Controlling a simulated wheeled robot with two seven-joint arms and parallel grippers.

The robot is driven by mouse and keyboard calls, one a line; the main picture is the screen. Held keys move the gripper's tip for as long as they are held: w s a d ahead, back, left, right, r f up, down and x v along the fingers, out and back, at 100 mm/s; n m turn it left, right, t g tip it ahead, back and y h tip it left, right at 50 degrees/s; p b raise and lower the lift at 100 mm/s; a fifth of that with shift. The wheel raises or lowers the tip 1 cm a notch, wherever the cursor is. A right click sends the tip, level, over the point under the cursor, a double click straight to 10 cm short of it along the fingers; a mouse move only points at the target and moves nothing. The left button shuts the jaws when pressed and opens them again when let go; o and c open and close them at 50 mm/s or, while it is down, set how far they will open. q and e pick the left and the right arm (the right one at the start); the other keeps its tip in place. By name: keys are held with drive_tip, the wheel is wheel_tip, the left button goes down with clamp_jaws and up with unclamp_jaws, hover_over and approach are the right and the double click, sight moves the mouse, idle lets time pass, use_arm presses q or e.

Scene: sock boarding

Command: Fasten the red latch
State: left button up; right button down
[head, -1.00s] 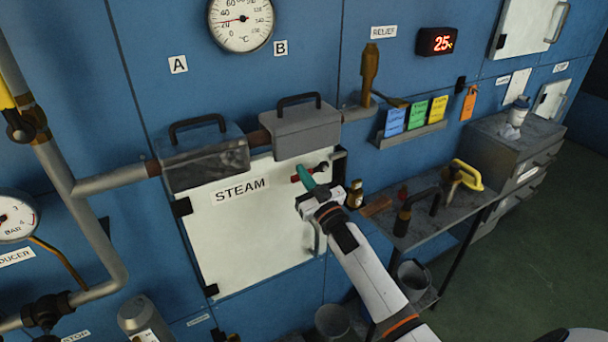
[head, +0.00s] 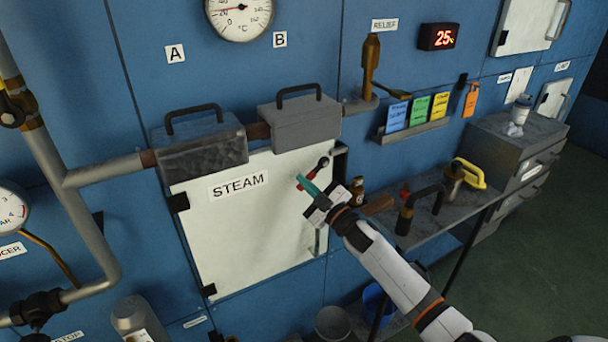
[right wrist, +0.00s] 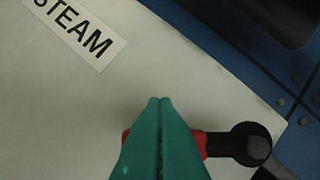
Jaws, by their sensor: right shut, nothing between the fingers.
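The red latch (head: 315,173) is near the upper right corner of the white STEAM door (head: 225,238). In the right wrist view, its red handle (right wrist: 199,144) runs sideways to a black round pivot (right wrist: 251,143) near the door's edge. My right gripper (head: 300,179) has teal fingers. They are shut and empty, and in the right wrist view (right wrist: 159,101) they cover the middle of the red handle. Red shows on both sides of them. I cannot tell whether they touch it. My left gripper is not in view.
Two grey boxes with black handles (head: 299,122) sit on the pipe above the door. A grey bench (head: 425,222) with tools and a yellow-handled item (head: 468,174) stands to the right. Buckets (head: 333,322) are below. A door handle (head: 317,240) shows behind my arm.

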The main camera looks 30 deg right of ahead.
drive_tip(key=d+f+n+g+y, duration=0.1)
drive_tip(key=d+f+n+g, duration=0.2)
drive_tip(key=n, duration=0.8)
drive_tip(key=shift+d+f+g, duration=0.3)
drive_tip(key=shift+d+f, duration=0.05)
drive_tip(key=shift+d, duration=0.6)
drive_tip(key=shift+w+n, duration=0.1)
drive_tip(key=shift+n, duration=0.2)
